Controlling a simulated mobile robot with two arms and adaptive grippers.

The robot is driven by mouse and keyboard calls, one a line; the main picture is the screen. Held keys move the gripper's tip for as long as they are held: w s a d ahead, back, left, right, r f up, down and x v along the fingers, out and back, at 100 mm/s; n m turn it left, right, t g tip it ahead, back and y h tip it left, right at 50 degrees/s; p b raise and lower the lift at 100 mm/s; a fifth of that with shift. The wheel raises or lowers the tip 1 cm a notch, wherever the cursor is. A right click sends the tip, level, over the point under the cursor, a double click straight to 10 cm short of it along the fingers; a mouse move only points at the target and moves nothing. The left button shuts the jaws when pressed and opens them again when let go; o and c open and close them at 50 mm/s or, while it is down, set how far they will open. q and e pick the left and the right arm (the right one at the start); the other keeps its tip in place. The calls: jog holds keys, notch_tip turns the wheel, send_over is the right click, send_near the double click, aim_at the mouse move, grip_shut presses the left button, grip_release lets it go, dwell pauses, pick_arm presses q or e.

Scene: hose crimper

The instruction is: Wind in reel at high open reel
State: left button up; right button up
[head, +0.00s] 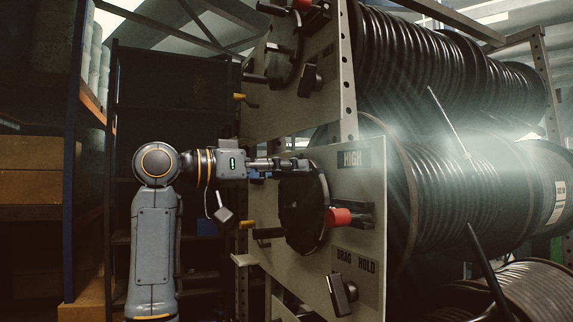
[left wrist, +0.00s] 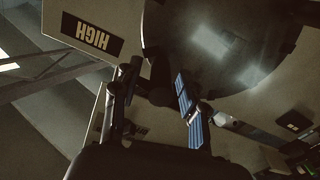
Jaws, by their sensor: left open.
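The high reel's pale side panel (head: 372,195) bears a HIGH label (head: 350,158), which shows upside down in the left wrist view (left wrist: 92,35). A dark round disc (head: 304,212) is set on the panel, and it fills the upper middle of the left wrist view (left wrist: 215,40). A red knob (head: 338,217) sticks out at the disc's right side. My left gripper (head: 286,167) is at the disc's upper edge, open, with blue pads on one finger in the wrist view (left wrist: 160,100). Nothing is clearly held between its fingers. My right gripper is not in view.
A DRAG HOLD label (head: 356,262) and a black lever (head: 341,295) are low on the panel. Black hose drums (head: 470,185) fill the right. Another reel panel (head: 300,70) is above. A shelf with boxes (head: 35,170) stands at the left.

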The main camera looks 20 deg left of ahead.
pick_arm(q)
jog(key=shift+w+d+f, duration=0.1)
jog(key=shift+w+d, duration=0.05)
jog(key=shift+w, duration=0.05)
jog(key=shift+s, duration=0.1)
grip_shut()
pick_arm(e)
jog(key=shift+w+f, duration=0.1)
